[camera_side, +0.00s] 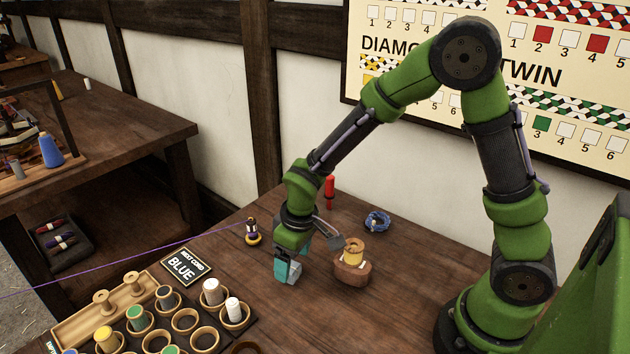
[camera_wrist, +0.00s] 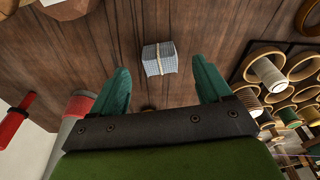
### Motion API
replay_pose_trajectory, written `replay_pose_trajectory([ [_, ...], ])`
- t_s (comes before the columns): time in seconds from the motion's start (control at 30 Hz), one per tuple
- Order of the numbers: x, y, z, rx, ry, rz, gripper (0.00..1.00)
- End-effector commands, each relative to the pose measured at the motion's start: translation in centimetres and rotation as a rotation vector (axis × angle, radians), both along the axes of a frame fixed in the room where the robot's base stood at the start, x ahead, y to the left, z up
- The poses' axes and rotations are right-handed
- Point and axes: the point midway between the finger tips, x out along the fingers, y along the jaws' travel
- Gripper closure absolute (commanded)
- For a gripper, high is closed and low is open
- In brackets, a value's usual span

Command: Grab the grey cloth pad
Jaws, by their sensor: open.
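The grey cloth pad (camera_wrist: 160,59) is a small folded bundle with a fine check and a pale tie around it. It lies on the wooden table, centred beyond my fingertips in the wrist view. My gripper (camera_wrist: 161,76) is open, with one teal finger on each side of the pad's line and nothing between them. In the side view my gripper (camera_side: 292,262) points down low over the table, and the pad (camera_side: 294,273) shows partly hidden at its teal fingers. I cannot tell whether the fingers touch it.
A wooden block with a yellow spool (camera_side: 352,262) stands close right of my gripper. A purple-wound spool (camera_side: 252,233), a sign (camera_side: 188,267) and a rack of cups and spools (camera_side: 185,320) are left.

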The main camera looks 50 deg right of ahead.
Motion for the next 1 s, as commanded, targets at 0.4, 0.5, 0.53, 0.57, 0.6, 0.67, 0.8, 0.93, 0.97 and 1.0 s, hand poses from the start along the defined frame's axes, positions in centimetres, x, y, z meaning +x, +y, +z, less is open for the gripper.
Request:
replay_pose_trajectory([
  [0.4,0.4,0.1,-2.6,0.0,-0.001,0.0,0.22],
  [0.5,0.4,0.1,-2.6,0.0,-0.001,0.0,0.32],
  [0.53,0.4,0.1,-2.6,0.0,-0.001,0.0,0.36],
  [0.57,0.4,0.1,-2.6,0.0,-0.001,0.0,0.41],
  [0.6,0.4,0.1,-2.6,0.0,-0.001,0.0,0.47],
  [0.67,0.4,0.1,-2.6,0.0,0.0,0.0,0.56],
  [0.8,0.4,0.1,-2.6,0.0,0.0,0.0,0.78],
  [0.93,0.4,0.1,-2.6,0.0,-0.001,0.0,0.82],
  [0.97,0.4,0.1,-2.6,0.0,-0.001,0.0,0.82],
  [1.0,0.4,0.1,-2.5,0.0,-0.001,0.0,0.82],
])
